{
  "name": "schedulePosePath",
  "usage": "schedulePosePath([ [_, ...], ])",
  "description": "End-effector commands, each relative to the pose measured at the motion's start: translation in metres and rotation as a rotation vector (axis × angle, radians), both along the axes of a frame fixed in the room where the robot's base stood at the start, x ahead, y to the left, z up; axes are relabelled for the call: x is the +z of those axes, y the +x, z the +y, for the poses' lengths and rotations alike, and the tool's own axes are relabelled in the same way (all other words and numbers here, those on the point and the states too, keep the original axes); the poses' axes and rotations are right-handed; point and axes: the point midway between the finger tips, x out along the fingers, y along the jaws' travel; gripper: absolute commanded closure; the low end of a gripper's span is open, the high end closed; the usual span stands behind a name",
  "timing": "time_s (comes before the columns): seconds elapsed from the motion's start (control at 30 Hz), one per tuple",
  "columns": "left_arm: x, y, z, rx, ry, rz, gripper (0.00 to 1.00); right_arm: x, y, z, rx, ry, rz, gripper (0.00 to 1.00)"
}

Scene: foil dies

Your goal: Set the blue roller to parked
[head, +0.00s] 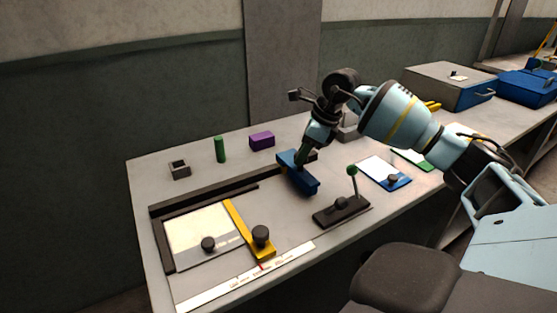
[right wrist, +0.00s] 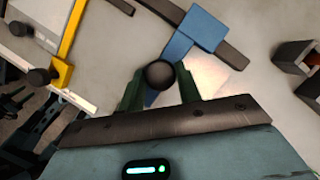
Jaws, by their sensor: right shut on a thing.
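The blue roller (head: 308,183) is a long blue block lying across a dark rail (head: 235,188) on the table. In the right wrist view its wide blue end (right wrist: 205,30) sits over the dark bar, and a narrower blue arm runs down toward my fingers. My right gripper (head: 301,160) comes down from above onto the roller. In the right wrist view its green fingers (right wrist: 159,88) are closed on either side of a round black knob (right wrist: 159,74) at the roller's near part. The knob is hidden in the head view. My left gripper is not in view.
A yellow bar (head: 238,220) with a black knob lies left, beside a pale sheet (head: 195,235). A green-balled lever (head: 352,170) stands close right of the roller. A purple block (head: 262,141), green cylinder (head: 220,149) and small open box (head: 180,170) stand behind.

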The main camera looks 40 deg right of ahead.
Motion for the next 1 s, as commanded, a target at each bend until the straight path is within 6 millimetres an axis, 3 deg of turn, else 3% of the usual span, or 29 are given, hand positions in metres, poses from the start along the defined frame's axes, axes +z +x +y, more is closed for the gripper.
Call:
schedulePosePath([
  [0.1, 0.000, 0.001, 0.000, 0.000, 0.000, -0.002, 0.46, 0.000, -0.005, -0.023, -0.006, -0.003, 0.001, 1.00],
  [0.23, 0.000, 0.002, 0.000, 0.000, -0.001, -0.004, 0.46, 0.000, -0.009, -0.037, -0.004, 0.000, 0.000, 1.00],
  [0.7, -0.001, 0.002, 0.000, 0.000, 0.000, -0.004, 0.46, 0.001, -0.011, -0.046, -0.004, -0.006, 0.000, 1.00],
  [0.73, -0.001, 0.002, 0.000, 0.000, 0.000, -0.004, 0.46, 0.001, -0.011, -0.046, -0.004, -0.006, 0.000, 0.64],
  [0.87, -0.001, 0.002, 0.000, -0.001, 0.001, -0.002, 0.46, 0.001, -0.011, -0.046, -0.004, -0.004, 0.000, 0.47],
  [1.0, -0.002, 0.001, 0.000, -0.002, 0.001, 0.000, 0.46, 0.000, -0.010, -0.045, -0.002, -0.003, 0.000, 0.44],
])
